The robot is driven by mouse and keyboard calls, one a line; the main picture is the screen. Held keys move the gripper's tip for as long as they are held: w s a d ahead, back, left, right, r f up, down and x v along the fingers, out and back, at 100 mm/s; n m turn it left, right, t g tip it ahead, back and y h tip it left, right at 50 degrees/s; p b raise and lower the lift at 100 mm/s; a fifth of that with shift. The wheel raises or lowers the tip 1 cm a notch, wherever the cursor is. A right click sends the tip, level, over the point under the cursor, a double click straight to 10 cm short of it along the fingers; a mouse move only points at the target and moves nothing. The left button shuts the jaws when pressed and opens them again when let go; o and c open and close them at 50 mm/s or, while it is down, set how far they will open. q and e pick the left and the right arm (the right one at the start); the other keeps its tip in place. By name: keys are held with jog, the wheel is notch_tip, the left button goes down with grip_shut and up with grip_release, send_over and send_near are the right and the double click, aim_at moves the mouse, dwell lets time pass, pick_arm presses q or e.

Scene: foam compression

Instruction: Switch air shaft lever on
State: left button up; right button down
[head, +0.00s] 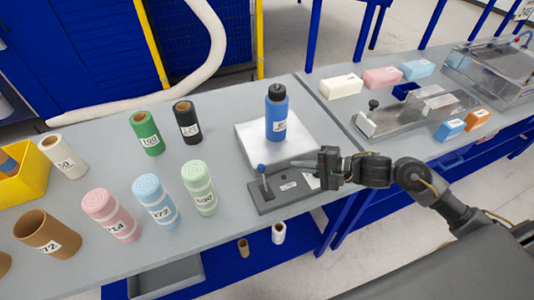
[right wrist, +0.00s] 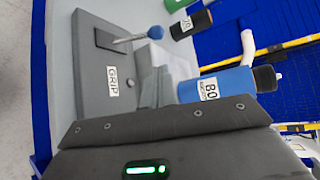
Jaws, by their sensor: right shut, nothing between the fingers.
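The lever is a thin stick with a blue ball knob (head: 261,167), rising nearly upright from a dark grey base plate (head: 262,205) at the table's front edge. In the right wrist view the blue knob (right wrist: 154,32) and the plate's "GRIP" label (right wrist: 112,81) show above my gripper. My right gripper (head: 325,168) is shut and empty, over the right end of the plate. It is to the right of the knob, with a clear gap between them. My left gripper is not in view.
A second table (head: 345,88) at the right holds coloured blocks and a clear fixture.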

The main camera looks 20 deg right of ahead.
aim_at(263, 179)
jog(key=p+x, duration=0.1)
jog(key=x, duration=0.4)
jog(key=shift+w+a, duration=0.1)
jog(key=shift+a, duration=0.15)
jog(key=x, duration=0.3)
jog(key=shift+p, duration=0.35)
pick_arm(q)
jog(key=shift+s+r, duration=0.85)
pick_arm(e)
jog(key=shift+w+a+f, duration=0.2)
jog(key=shift+a, duration=0.1)
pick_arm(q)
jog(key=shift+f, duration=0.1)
